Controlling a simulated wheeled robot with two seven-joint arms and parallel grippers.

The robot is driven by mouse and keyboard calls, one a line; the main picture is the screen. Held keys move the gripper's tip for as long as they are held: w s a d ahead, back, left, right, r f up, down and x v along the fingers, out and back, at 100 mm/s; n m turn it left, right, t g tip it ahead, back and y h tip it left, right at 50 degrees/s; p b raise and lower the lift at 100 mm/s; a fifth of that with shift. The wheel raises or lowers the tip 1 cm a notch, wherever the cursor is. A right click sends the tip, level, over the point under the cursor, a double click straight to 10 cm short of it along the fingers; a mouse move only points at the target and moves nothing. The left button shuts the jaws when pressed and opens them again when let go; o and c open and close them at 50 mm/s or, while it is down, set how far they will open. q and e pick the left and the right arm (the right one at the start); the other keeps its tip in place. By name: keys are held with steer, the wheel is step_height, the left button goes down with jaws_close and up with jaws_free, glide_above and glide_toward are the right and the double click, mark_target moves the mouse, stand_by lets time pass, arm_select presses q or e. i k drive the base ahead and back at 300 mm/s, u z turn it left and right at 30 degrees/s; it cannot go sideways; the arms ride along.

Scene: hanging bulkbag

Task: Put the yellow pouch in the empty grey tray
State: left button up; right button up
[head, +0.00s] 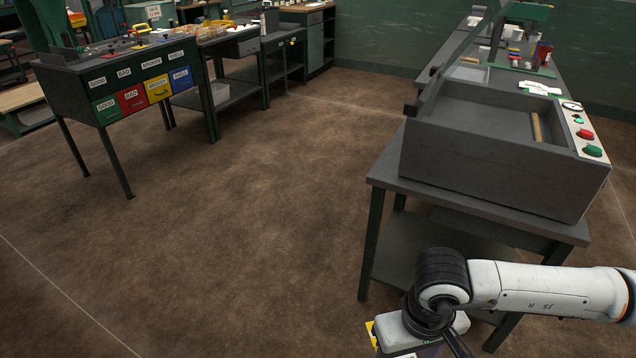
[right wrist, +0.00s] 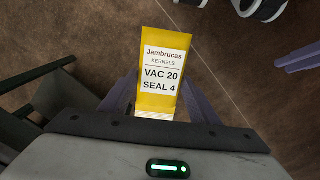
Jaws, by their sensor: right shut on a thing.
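The yellow pouch (right wrist: 149,100) has a white label reading "Jambrucas KERNELS VAC 20 SEAL 4". My right gripper (right wrist: 160,95) is shut on its lower end, a finger on each side, and holds it above the brown floor. In the head view a sliver of yellow (head: 371,335) shows beside my right wrist at the bottom edge; the fingers are hidden there. A light grey tray (head: 468,74) sits on the right-hand bench behind the machine, partly hidden by its raised lid; I cannot tell whether it is empty.
A grey open-topped machine (head: 480,155) with red and green buttons stands on a table (head: 470,208) ahead of my right arm. Another grey tray (head: 232,92) is on a low shelf at left. A sorting bench (head: 95,80) has coloured labels. The middle floor is clear.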

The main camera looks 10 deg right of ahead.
mark_target(465, 73)
steer(key=u, duration=0.3)
steer(key=i, duration=2.3)
steer(key=z, duration=0.15)
steer(key=i, duration=2.25)
steer(key=z, duration=1.85)
steer(key=i, duration=1.1)
steer(key=z, duration=0.85)
